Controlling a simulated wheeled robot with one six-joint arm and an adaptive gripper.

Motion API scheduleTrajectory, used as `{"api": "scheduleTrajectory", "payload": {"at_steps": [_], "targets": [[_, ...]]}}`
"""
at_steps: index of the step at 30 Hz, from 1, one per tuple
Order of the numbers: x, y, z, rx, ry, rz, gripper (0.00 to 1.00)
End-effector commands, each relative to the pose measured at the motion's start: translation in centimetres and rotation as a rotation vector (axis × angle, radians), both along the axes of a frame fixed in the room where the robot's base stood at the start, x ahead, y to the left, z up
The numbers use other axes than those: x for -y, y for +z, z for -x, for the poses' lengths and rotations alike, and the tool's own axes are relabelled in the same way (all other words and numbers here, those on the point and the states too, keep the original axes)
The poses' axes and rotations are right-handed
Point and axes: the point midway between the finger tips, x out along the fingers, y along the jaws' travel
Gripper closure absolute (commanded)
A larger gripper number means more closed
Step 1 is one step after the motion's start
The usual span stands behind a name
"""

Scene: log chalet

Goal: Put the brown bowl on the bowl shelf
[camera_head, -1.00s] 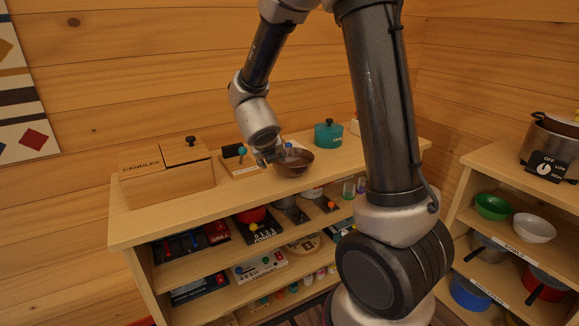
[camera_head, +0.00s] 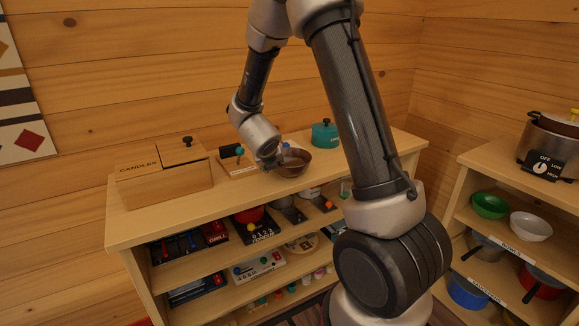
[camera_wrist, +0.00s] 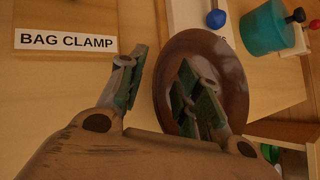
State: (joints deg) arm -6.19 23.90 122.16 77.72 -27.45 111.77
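The brown bowl (camera_head: 291,164) stands upright on top of the long wooden shelf unit, and it also shows in the wrist view (camera_wrist: 236,82). My gripper (camera_head: 271,163) is at the bowl's left side. In the wrist view, my gripper (camera_wrist: 160,68) is open, with one finger over the inside of the bowl and the other outside, so the near rim lies between them. Whether either finger touches the bowl cannot be told. The bowl shelf (camera_head: 483,219), labelled BOWLS, is in the right unit and holds a green bowl (camera_head: 489,206) and a white bowl (camera_head: 531,227).
A candles box (camera_head: 162,181) stands left of the bowl. A teal pot (camera_head: 325,134) stands behind it to the right. A BAG CLAMP label (camera_wrist: 66,40) is beside the gripper. A large pot (camera_head: 551,141) stands on the right unit's top. Pans fill the shelf below the bowls.

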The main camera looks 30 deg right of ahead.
Motion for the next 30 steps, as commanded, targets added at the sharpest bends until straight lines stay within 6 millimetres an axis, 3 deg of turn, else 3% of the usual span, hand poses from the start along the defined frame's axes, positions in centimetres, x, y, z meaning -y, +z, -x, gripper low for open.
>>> {"api": "scheduleTrajectory", "payload": {"at_steps": [1, 4, 17, 22, 30], "targets": [[0.0, 0.0, 0.0, 0.000, 0.000, 0.000, 0.81], [0.0, 0.0, 0.0, 0.000, 0.000, 0.000, 1.00], [0.0, 0.4, 0.0, 0.001, 0.000, 0.001, 1.00], [0.1, 2.3, -0.1, 0.005, -0.002, 0.000, 1.00], [0.1, 7.6, 0.0, 0.007, -0.002, -0.002, 1.00]]}}
